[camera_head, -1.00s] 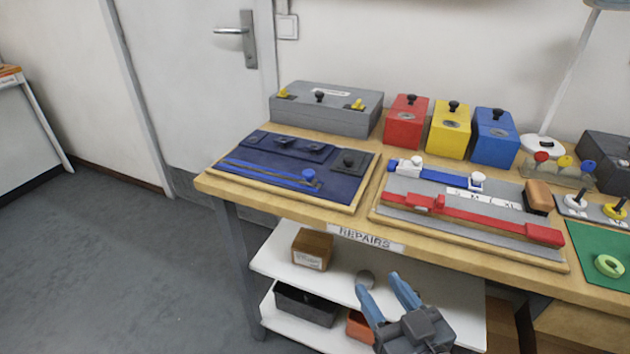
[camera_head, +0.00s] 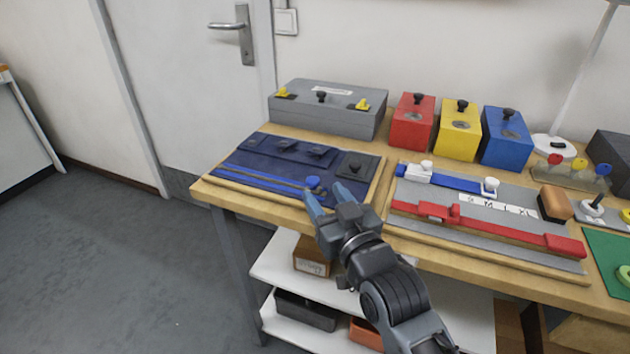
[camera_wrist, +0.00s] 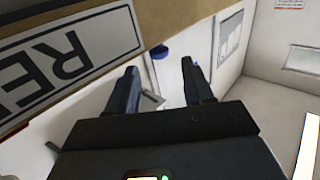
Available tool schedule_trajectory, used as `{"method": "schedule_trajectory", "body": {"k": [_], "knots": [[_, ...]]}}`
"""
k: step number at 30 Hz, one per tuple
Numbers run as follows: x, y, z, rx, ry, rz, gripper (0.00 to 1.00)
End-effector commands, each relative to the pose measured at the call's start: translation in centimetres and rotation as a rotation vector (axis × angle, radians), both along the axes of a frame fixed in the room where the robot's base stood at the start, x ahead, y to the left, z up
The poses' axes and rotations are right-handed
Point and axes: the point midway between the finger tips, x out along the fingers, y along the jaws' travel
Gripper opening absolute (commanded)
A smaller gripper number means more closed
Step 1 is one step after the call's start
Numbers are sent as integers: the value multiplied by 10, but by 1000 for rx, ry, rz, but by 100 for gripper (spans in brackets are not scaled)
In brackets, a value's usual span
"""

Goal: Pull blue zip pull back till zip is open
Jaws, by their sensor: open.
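The navy zip panel (camera_head: 262,160) lies at the left end of the bench, with a blue zip strip (camera_head: 255,184) along its front. The round blue zip pull (camera_head: 312,182) stands at the strip's right end. It seems to be the blue knob in the wrist view (camera_wrist: 159,52), just beyond and between the fingertips. My gripper (camera_head: 322,191) is open and empty at the bench's front edge, its fingers reaching toward the pull. I cannot tell whether a finger touches it.
A grey board with red and blue sliders (camera_head: 470,232) lies further right. A grey case (camera_head: 325,112) and red, yellow and blue boxes stand behind. The REPAIRS label (camera_wrist: 60,70) is close to my gripper.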

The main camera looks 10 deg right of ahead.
Motion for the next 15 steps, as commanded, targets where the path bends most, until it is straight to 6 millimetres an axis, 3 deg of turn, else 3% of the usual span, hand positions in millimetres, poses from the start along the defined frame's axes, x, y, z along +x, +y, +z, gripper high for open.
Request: {"method": "schedule_trajectory", "body": {"k": [7, 15], "knots": [[36, 6, 0, 0, 0, 0, 52], [48, 7, 0, 0, -1, 0, 52]]}}
